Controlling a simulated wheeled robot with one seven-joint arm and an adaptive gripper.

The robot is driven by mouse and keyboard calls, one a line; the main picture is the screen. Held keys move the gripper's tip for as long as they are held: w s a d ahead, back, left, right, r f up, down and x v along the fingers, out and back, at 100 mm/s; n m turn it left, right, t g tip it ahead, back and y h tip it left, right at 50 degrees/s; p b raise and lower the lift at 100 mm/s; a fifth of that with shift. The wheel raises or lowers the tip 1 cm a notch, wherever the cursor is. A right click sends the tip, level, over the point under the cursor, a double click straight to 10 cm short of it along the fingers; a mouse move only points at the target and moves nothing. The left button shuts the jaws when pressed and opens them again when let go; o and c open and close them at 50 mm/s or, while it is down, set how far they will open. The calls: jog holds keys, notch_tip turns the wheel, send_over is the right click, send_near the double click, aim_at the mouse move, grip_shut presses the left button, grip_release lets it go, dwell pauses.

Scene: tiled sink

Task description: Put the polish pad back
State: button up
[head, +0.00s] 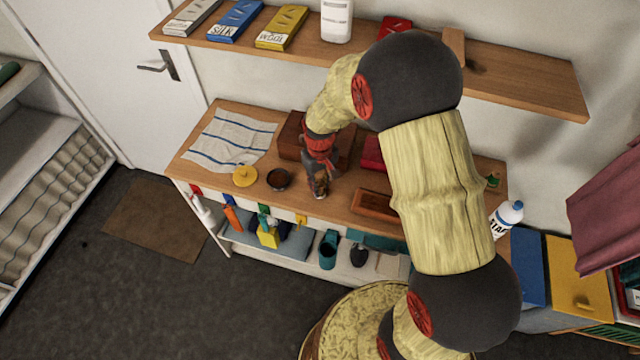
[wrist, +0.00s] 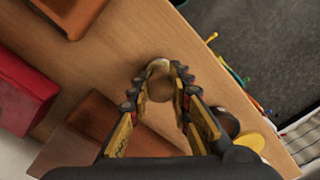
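My gripper (head: 319,188) points down over the wooden bench, right of a dark round tin (head: 279,179). In the wrist view its fingers (wrist: 161,78) come together on both sides of a small round tan and cream piece, which looks like the polish pad (wrist: 158,66). The fingers appear shut on it, low over the bench top; whether it touches the wood is unclear. A yellow round lid with a knob (head: 245,176) lies left of the tin. Tin (wrist: 226,121) and lid (wrist: 250,141) also show in the wrist view.
A wooden tray (head: 377,206) lies right of my gripper. A brown box (head: 290,135) and a red box (head: 372,153) stand behind. A striped cloth (head: 230,137) covers the left end. Coloured items hang along the front edge. A wall shelf (head: 540,92) runs above.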

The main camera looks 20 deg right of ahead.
jog(key=o, duration=0.4)
jog(key=shift+o, duration=0.2)
jog(key=s+r+t+p, duration=0.1)
jog(key=s+r, duration=0.3)
jog(key=r, duration=0.9)
jog(key=s+r+t+p, duration=0.1)
jog(key=s+r, duration=0.2)
jog(key=r, duration=1)
jog(key=s+r+m+t, duration=0.1)
jog(key=s+r, duration=0.3)
jog(key=s, duration=0.3)
jog(key=s+r+m+t, duration=0.1)
jog(key=s+r, duration=0.3)
jog(key=s, duration=0.4)
jog(key=shift+t, duration=0.8)
jog(key=shift+f, duration=0.1)
